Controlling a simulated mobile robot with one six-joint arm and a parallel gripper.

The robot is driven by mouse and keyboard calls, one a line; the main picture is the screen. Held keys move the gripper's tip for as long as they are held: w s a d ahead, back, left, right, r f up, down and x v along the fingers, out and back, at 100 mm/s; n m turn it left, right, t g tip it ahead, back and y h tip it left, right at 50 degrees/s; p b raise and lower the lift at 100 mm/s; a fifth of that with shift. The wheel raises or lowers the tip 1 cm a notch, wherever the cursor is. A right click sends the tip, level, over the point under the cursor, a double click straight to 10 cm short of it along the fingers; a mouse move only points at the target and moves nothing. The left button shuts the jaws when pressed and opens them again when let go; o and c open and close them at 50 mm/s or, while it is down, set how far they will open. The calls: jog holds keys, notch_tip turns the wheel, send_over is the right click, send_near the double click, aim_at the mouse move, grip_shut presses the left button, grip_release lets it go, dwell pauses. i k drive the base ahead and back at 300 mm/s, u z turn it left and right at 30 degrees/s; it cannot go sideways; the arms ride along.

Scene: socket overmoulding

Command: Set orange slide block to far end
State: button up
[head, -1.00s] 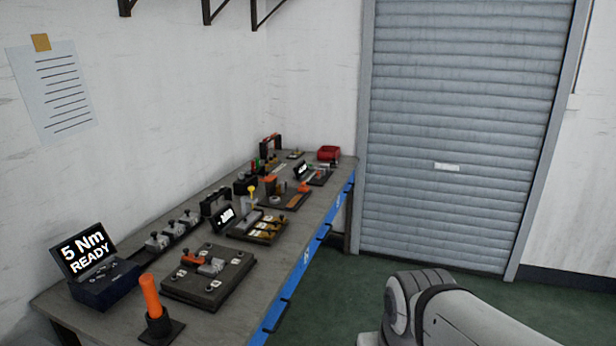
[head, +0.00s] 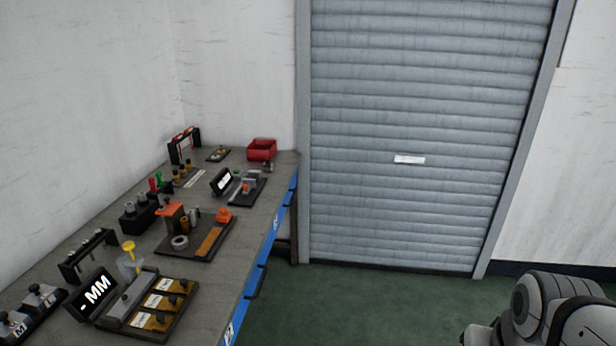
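An orange block (head: 224,215) sits at the far end of an orange-brown strip (head: 209,241) on a dark base plate (head: 190,251), about midway along the bench. A smaller orange-red piece (head: 248,187) sits on another dark fixture farther back, beside a small tilted display. I cannot tell for certain from this distance which of the two is the slide block. My gripper is out of view; only pale links of my arm show at the lower right, well away from the bench.
The bench (head: 264,207) runs along the left wall. A red bin (head: 261,149) stands at its far end. A display reading "- MM" (head: 92,294) and a tray with brass-coloured plates (head: 153,304) are nearest. The green floor (head: 350,295) right of the bench is clear before the shutter (head: 400,130).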

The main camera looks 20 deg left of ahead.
aim_at(223, 216)
jog(key=u, duration=0.25)
jog(key=i, duration=1.35)
jog(key=u, duration=1.1)
jog(key=i, duration=0.35)
jog(key=u, duration=0.15)
jog(key=k, duration=0.75)
jog(key=u, duration=0.2)
jog(key=i, duration=0.75)
jog(key=z, duration=0.1)
